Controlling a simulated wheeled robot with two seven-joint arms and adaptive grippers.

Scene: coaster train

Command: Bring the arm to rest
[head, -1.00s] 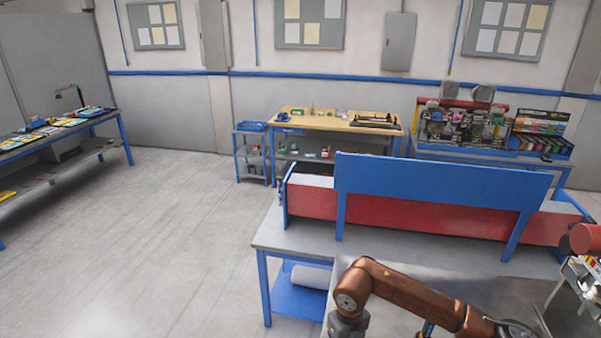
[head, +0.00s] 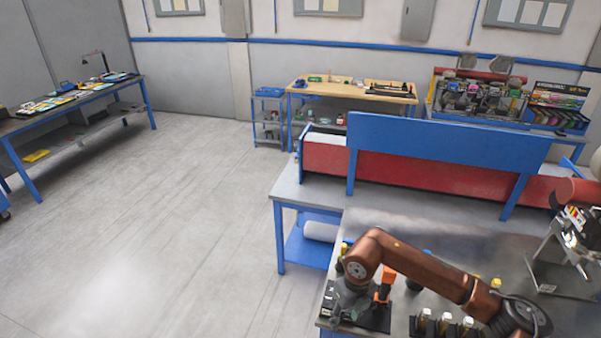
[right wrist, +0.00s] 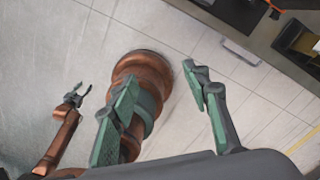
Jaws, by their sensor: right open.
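My right arm, copper-coloured, reaches in from the lower right of the head view. It bends down to my right gripper (head: 350,296), grey, at the near left corner of the grey bench (head: 440,236). The gripper appears over or just beside a dark tray there; contact cannot be told. In the right wrist view my right gripper (right wrist: 160,75) has its two green-padded fingers apart. Nothing is held between them; a copper part of my body and floor show behind. My left gripper (right wrist: 77,94) shows small at the left of that view, its prongs apart and empty.
An orange item (head: 386,284) stands close to the right gripper. A black rack (head: 446,326) with several bottles lies below the forearm. A grey metal stand (head: 560,262) is at right. A blue-backed panel (head: 440,140) borders the bench behind. Floor at left (head: 180,220) is clear.

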